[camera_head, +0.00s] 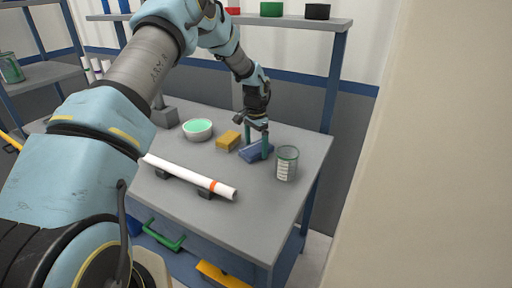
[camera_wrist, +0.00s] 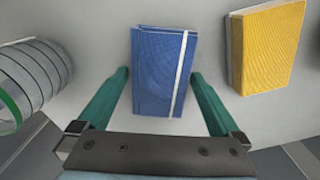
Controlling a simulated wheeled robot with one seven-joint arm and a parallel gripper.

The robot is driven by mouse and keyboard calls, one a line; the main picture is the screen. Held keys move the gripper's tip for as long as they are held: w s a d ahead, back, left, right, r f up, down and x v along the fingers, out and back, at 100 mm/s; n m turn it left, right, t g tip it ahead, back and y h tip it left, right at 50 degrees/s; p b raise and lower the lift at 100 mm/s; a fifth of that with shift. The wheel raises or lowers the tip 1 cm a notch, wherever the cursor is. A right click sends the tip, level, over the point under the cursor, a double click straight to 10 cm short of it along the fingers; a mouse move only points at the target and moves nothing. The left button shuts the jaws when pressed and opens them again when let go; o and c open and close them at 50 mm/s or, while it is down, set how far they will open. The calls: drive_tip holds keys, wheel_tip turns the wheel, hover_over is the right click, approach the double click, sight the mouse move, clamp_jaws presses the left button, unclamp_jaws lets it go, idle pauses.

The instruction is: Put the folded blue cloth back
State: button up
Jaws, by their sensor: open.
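The folded blue cloth (camera_head: 256,151) lies on the grey workbench (camera_head: 261,205), between a yellow sponge-like block and a can. In the wrist view the cloth (camera_wrist: 158,72) is a blue rectangle with a pale stripe along its right side. My gripper (camera_head: 258,143) points down at the cloth. Its two teal fingers (camera_wrist: 160,80) are spread, one on each side of the cloth, with small gaps showing between finger and cloth. I cannot tell the exact height of the fingertips over the bench.
The yellow block (camera_head: 229,140) lies left of the cloth. The can (camera_head: 287,163) stands close on its right. A white bowl (camera_head: 198,130) with green contents is farther left. A white pipe (camera_head: 190,177) with an orange band rests on dark supports in front. A shelf (camera_head: 300,22) hangs behind.

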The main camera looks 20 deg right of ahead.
sight(256, 148)
wheel_tip(256, 148, up, 12)
drive_tip(key=b, duration=0.3)
drive_tip(key=s+a+r+n, duration=0.1)
drive_tip(key=s+a+n, duration=0.15)
drive_tip(key=a, duration=0.75)
drive_tip(key=s+a+r+n, duration=0.1)
drive_tip(key=a+n, duration=0.3)
drive_tip(key=a, duration=0.7)
drive_tip(key=s+a+n+t, duration=0.1)
drive_tip(key=s+a+n, duration=0.6)
drive_tip(key=s+a, duration=0.7)
drive_tip(key=a, duration=0.2)
drive_tip(key=shift+s+a+f+t, duration=0.3)
drive_tip(key=shift+s+a+f, duration=0.05)
drive_tip(key=shift+s, duration=0.05)
drive_tip(key=shift+c, duration=0.2)
